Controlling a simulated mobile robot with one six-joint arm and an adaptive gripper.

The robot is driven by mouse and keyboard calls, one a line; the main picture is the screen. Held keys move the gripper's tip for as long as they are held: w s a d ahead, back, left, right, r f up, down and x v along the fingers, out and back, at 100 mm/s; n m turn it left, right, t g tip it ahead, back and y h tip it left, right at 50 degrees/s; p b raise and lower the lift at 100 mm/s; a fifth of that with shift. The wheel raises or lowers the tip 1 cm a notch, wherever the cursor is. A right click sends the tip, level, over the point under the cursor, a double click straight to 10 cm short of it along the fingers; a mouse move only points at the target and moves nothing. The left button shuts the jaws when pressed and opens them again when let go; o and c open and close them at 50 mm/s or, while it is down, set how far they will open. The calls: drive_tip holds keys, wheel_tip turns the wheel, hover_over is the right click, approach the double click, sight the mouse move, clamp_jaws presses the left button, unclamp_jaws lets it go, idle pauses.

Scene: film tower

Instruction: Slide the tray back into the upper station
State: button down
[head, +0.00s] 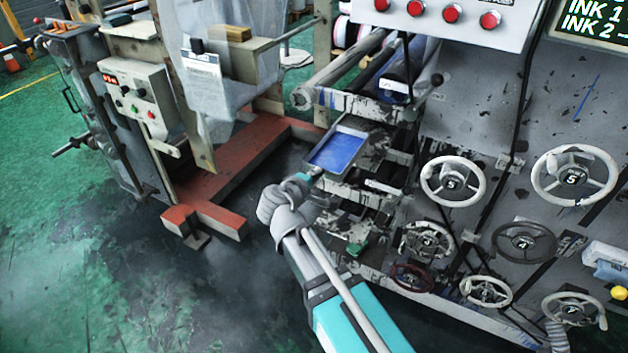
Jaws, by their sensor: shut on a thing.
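A grey tray (345,136) with a blue inside is in the head view, at the left end of the machine's stack of stations. My gripper (315,173) is at the tray's near left edge and is shut on it; the fingers are small and partly hidden by my own wrist. The tray looks about level. Its right side is by the paint-stained frame of the upper station (400,158), below the rollers. I cannot tell how far the tray reaches into the station.
Handwheels (453,181) cover the machine's front at right, below a red-button panel (440,14). Lower station bars (345,222) and a small green piece (355,248) lie beneath the tray. A red floor frame (225,170) stands at left. Green floor is open at lower left.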

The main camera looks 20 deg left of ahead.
drive_tip(key=shift+w, duration=0.1)
idle(0.3)
drive_tip(key=b, duration=0.3)
approach(352, 140)
drive_tip(key=shift+s+a+f, duration=0.15)
drive_tip(key=shift+s+f, duration=1.05)
drive_tip(key=shift+s, duration=0.25)
drive_tip(key=shift+w+d+f+b, duration=0.15)
drive_tip(key=shift+w+d+b, duration=0.05)
drive_tip(key=shift+w, duration=1.95)
drive_tip(key=shift+w+d+f+b, duration=0.15)
drive_tip(key=shift+w+f+b, duration=0.1)
drive_tip(key=shift+w, duration=1.9)
drive_tip(key=shift+w+d+f+b, duration=0.1)
drive_tip(key=shift+w+d+b, duration=0.1)
drive_tip(key=shift+w, duration=1.95)
drive_tip(key=shift+c, duration=2.4)
unclamp_jaws()
